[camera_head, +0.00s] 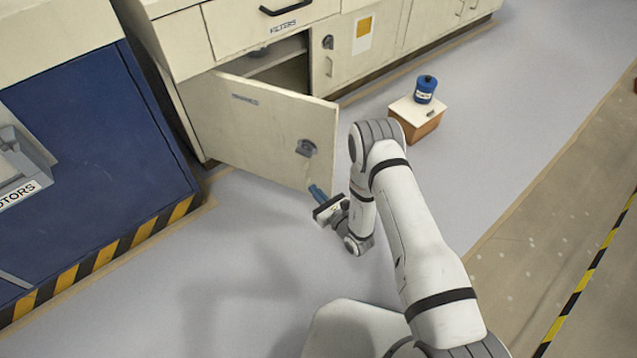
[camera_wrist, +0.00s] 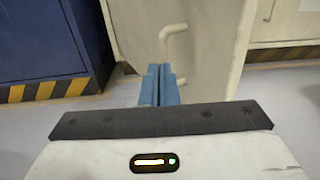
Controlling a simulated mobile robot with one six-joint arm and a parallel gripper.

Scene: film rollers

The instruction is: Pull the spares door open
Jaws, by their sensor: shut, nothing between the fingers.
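The spares door (camera_head: 270,132) is a cream cabinet door standing swung well open, hinged at its left side, with the dark cabinet interior (camera_head: 285,75) showing behind it. Its handle (camera_head: 306,148) is on the door's face near the free edge. In the wrist view the door (camera_wrist: 205,50) stands just ahead, with the pale bent handle (camera_wrist: 172,36) beyond my fingertips. My gripper (camera_head: 316,190) is shut and empty, its blue fingers together (camera_wrist: 158,82). It is in front of the door's lower free corner, below the handle. A gap to the handle seems to show, but its size is hard to judge.
A blue cabinet (camera_head: 90,130) with a striped base edge stands at the left. A small box with a pale top (camera_head: 418,116) carries a blue canister (camera_head: 425,89) right of the door. A drawer (camera_head: 260,20) is above the opening. The grey floor in front is clear.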

